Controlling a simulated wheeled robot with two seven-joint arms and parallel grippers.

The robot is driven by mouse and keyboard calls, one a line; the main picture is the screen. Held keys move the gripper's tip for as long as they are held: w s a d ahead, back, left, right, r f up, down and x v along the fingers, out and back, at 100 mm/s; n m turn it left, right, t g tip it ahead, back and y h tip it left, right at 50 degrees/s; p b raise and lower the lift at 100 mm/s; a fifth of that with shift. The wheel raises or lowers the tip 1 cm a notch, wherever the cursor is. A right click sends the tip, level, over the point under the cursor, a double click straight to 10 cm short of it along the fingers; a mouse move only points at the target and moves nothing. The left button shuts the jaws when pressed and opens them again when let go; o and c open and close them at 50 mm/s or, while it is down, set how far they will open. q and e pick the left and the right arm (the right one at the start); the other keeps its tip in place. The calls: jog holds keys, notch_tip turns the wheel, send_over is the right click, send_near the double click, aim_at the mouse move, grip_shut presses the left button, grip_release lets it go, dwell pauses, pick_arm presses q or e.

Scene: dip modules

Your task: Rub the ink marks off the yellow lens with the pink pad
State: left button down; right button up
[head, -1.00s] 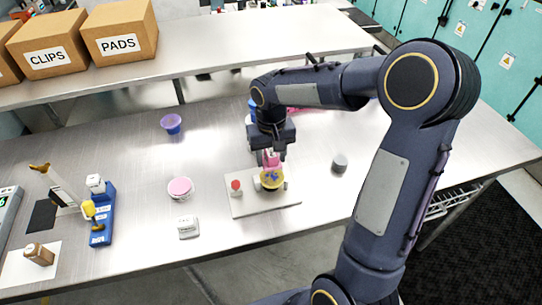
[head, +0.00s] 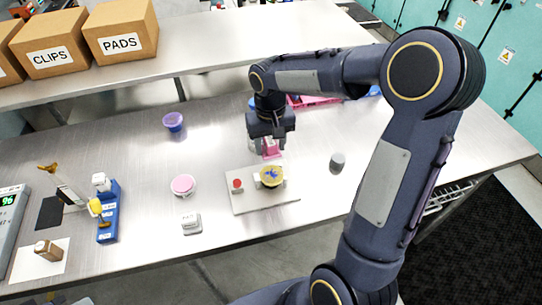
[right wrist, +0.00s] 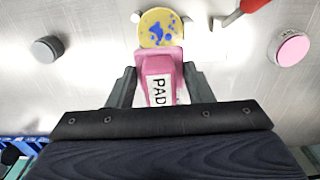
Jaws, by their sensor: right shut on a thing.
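The yellow lens (head: 270,176) sits on a pale grey plate (head: 243,202) on the table. Blue ink marks show on its face, clearest in the right wrist view (right wrist: 150,24). My right gripper (head: 268,148) is shut on the pink pad (head: 271,149), which carries a label reading PAD in the right wrist view (right wrist: 160,62). In the head view the pad is just behind the lens; in the wrist view its front edge meets or overlaps the lens's near edge. I cannot tell whether they touch. My left gripper is out of view.
A red knob (head: 237,185) stands on the plate left of the lens. A grey cylinder (head: 337,161) stands to the right. A pink-topped round container (head: 183,185), a small white box (head: 191,222) and a purple cup (head: 173,121) are to the left. Cardboard boxes (head: 120,45) stand on the rear bench.

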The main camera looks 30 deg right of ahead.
jog(key=shift+s, duration=0.1)
jog(key=s, duration=0.1)
jog(key=s+a, duration=0.1)
jog(key=s, duration=0.1)
jog(key=shift+s+a+f, duration=0.25)
jog(key=shift+s, duration=0.1)
notch_tip(320, 180, down, 4)
jog(key=b, duration=0.3)
jog(key=shift+f+b, duration=0.85)
jog(key=shift+w+d+r+p, duration=0.1)
jog(key=shift+w+r+p, duration=0.1)
jog(key=shift+w, duration=0.2)
jog(key=shift+w+d+r+p, duration=0.1)
jog(key=shift+w+p, duration=0.1)
jog(key=shift+w, duration=0.2)
jog(key=shift+w+d+f, duration=0.1)
jog(key=shift+w+d, duration=0.05)
jog(key=shift+w, duration=0.45)
jog(key=shift+w+d, duration=0.15)
jog(key=shift+w, duration=0.45)
